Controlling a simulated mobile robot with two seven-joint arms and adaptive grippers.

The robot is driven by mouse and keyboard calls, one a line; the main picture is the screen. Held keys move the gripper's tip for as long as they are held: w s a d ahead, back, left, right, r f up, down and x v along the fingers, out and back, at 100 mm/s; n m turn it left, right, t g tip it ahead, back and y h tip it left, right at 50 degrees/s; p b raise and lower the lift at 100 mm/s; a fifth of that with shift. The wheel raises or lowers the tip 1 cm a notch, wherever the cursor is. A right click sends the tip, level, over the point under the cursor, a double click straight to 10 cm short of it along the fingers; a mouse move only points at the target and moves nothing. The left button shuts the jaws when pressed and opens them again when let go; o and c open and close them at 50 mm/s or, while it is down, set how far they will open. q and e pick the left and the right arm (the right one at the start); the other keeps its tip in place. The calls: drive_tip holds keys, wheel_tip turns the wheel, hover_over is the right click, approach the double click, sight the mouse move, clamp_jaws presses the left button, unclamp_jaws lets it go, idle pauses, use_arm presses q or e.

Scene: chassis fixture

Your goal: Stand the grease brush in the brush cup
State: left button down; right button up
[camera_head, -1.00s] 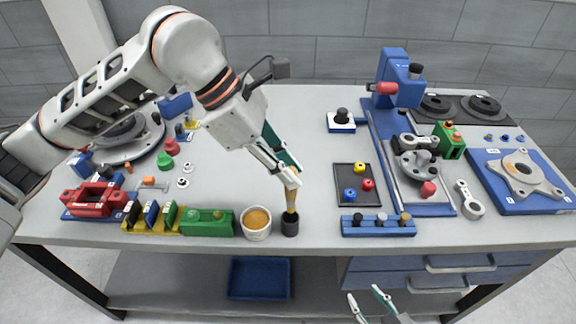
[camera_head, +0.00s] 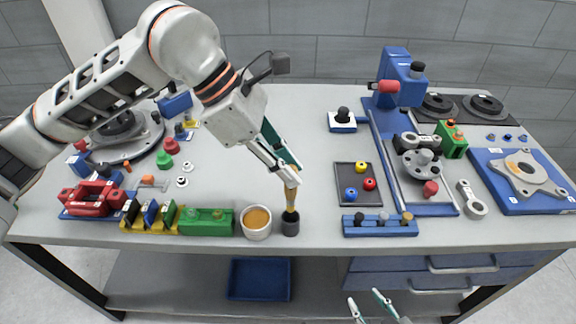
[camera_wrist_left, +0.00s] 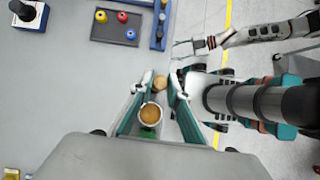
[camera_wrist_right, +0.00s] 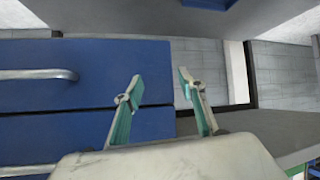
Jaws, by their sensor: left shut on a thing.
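The grease brush (camera_head: 291,201) has a tan wooden handle and is held nearly upright. My left gripper (camera_head: 290,180) is shut on its upper part. The small dark brush cup (camera_head: 290,226) stands near the table's front edge, directly below the gripper. The brush's lower end meets the cup's mouth; how deep it sits inside is hidden. In the left wrist view the brush's round tan end (camera_wrist_left: 160,82) shows between the fingertips. My right gripper (camera_head: 370,302) is open and empty, low in front of the table.
A white pot of orange-brown grease (camera_head: 256,222) stands just left of the cup. A green block (camera_head: 207,222) is further left. A blue rack (camera_head: 379,226) and a dark tray (camera_head: 358,184) with coloured knobs are to the right. The table middle behind is clear.

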sight(288, 191)
use_arm(q)
drive_tip(key=shift+f, duration=0.1)
drive_tip(key=shift+f+b, duration=1.45)
drive_tip(key=shift+f, duration=0.45)
drive_tip(key=shift+f+b, duration=0.7)
drive_tip(key=shift+f, duration=0.45)
drive_tip(key=c, duration=1.8)
unclamp_jaws()
drive_tip(key=shift+c, duration=0.2)
drive_tip(key=shift+r+p, duration=2.1)
drive_tip(key=shift+r, duration=2.45)
